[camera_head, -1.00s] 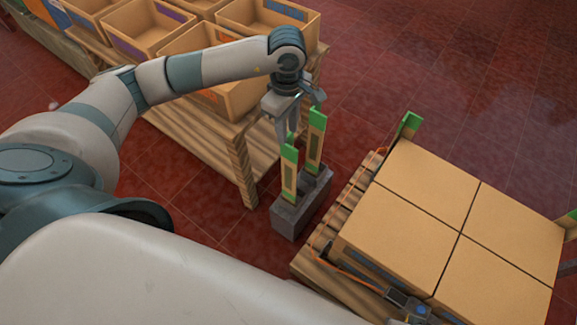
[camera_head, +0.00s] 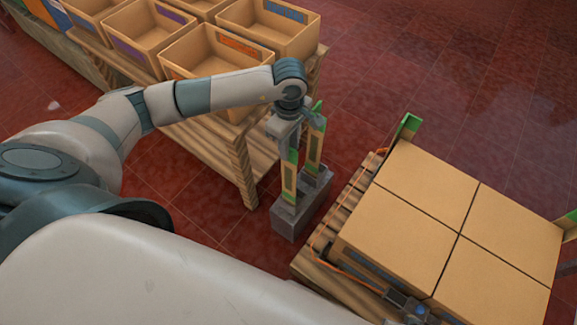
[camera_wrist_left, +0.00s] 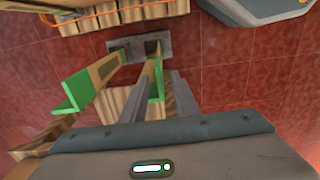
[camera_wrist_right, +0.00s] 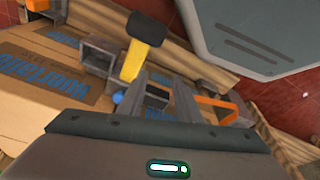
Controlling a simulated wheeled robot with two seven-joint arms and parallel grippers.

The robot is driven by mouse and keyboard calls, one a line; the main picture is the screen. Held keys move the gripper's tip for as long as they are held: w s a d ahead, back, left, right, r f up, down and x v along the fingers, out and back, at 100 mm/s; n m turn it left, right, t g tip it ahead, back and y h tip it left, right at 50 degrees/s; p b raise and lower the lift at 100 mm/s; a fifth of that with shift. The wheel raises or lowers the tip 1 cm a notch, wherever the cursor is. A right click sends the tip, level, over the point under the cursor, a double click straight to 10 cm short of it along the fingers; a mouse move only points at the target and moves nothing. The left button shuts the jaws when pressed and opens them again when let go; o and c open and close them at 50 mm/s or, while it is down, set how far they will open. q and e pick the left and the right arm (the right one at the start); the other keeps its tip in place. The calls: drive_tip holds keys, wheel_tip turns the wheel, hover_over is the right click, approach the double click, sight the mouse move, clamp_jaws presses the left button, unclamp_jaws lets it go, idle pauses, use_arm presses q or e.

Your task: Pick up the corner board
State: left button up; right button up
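Two upright corner boards with green upper ends stand in a grey two-socket block (camera_head: 290,222). My left gripper (camera_head: 286,140) points down at the upper end of the nearer corner board (camera_head: 290,182). In the left wrist view this corner board (camera_wrist_left: 155,80) lies between the two spread fingers; contact cannot be told. The other corner board (camera_head: 315,150) stands just beside the gripper and also shows at left in the left wrist view (camera_wrist_left: 95,82). My right gripper (camera_wrist_right: 160,90) is open, above the boxes, with a yellow-and-black tool (camera_wrist_right: 135,60) just beyond its fingers.
A pallet (camera_head: 318,268) with cartons (camera_head: 425,190) stands at right, with a green-topped corner piece (camera_head: 410,126) at its far corner. A wooden table (camera_head: 245,165) with open bins (camera_head: 205,58) stands at left. Red floor (camera_head: 430,70) lies clear behind.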

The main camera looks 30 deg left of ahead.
use_arm(q)
drive_tip(key=shift+f, duration=0.9)
use_arm(e)
drive_tip(key=shift+w+f, duration=0.2)
drive_tip(key=shift+f, duration=0.05)
use_arm(q)
clamp_jaws()
drive_tip(key=shift+r, duration=0.1)
